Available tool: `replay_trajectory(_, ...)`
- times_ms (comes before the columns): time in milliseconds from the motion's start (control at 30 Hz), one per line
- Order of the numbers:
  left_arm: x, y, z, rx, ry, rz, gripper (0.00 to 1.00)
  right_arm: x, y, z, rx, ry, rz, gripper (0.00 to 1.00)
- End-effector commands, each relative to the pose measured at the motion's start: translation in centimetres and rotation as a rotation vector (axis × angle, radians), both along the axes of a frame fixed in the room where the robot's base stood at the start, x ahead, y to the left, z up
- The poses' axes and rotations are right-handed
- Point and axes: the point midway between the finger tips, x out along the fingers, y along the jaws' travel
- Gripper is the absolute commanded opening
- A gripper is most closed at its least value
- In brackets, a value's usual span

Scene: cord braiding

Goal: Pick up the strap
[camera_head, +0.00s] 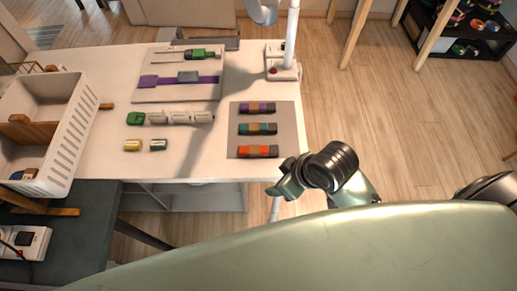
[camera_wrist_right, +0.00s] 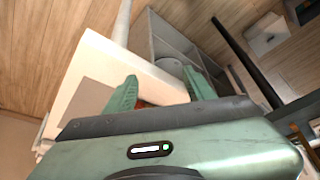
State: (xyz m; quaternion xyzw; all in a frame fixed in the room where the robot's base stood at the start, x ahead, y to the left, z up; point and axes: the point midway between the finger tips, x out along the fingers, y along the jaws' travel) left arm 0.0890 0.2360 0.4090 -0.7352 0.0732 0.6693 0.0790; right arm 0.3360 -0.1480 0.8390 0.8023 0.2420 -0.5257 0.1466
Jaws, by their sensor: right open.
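A long purple strap (camera_head: 207,80) with a grey block on it lies flat on a pale board at the back left of the table. Three short banded pieces lie in a column on a grey mat (camera_head: 285,114): purple (camera_head: 257,108), teal (camera_head: 257,128) and orange-red (camera_head: 258,151). I cannot tell which the task means. My right gripper (camera_head: 279,183) is open by the table's front right corner, just right of and nearer than the orange-red piece. In the right wrist view its fingers (camera_wrist_right: 162,82) are apart, with a sliver of orange low between them. My left gripper is out of view.
A white lamp post (camera_head: 290,35) stands on a base at the table's back right. A white basket (camera_head: 72,130) is at the left. A green and white row (camera_head: 172,118) and two small pieces (camera_head: 146,145) lie mid-table. White table surface is bare between them and the mat.

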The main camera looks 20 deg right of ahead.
Motion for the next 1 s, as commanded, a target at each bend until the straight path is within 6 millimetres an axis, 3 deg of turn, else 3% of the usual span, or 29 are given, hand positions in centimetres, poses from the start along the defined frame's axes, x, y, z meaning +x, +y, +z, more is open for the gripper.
replay_trajectory(200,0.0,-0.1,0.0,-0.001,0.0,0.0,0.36,3.7,1.9,0.7,0.005,-0.038,0.271,0.55)
replay_trajectory(300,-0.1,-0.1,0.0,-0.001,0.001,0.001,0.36,5.6,1.9,1.2,-0.006,-0.044,0.413,0.55)
replay_trajectory(600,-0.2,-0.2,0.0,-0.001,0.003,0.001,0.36,10.7,-2.5,4.1,-0.037,-0.01,0.689,0.55)
replay_trajectory(767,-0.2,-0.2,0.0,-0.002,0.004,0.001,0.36,11.6,-3.5,4.8,-0.033,0.0,0.715,0.55)
replay_trajectory(1000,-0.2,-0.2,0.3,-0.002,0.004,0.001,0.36,11.8,-2.6,2.6,-0.028,0.001,0.718,0.55)
